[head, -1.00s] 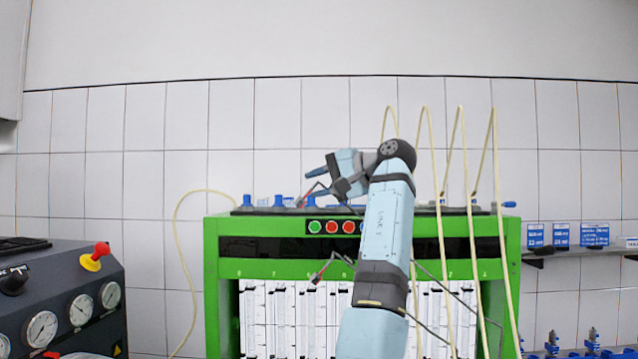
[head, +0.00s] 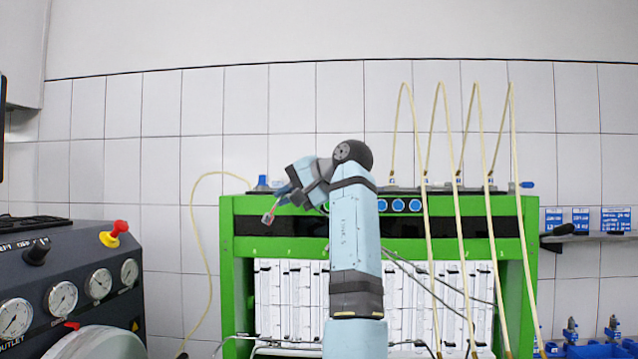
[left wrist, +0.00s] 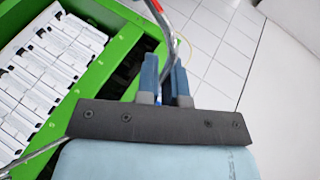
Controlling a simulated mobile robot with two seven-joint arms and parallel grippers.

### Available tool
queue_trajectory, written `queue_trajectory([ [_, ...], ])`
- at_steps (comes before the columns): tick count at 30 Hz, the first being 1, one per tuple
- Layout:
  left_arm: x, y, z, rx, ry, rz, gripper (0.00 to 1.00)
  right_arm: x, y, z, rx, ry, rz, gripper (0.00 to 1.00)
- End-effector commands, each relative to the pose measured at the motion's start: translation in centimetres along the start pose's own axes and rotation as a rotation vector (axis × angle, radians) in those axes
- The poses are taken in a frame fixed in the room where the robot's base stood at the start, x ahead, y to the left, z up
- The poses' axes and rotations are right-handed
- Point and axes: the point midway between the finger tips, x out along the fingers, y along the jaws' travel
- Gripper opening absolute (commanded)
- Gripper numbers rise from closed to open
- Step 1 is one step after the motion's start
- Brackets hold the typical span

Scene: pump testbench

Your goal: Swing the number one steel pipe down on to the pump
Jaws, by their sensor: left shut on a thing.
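My left gripper (head: 287,192) is in front of the upper left of the green test bench, at the end of my raised arm. In the left wrist view its two blue fingers (left wrist: 166,80) are shut on a thin grey bent steel pipe (left wrist: 170,38), which has a red mark near its end at the top edge. In the head view the held pipe's red-marked end (head: 268,218) shows just below and left of the fingers. I cannot read a number on the pipe. The pump is not clearly seen. My right gripper is not in view.
The green bench (head: 228,280) holds white measuring columns and tall cream hoses (head: 436,200) stand at its right. Other thin grey pipes (head: 440,288) cross its front. A dark gauge console (head: 85,262) stands at the left. A blue-labelled shelf (head: 600,238) is at right.

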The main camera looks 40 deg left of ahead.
Motion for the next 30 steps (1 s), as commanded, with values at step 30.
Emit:
queue_trajectory([
  [30,24.7,16.4,10.2,-0.118,0.000,0.286,0.00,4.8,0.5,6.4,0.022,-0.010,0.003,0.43],
])
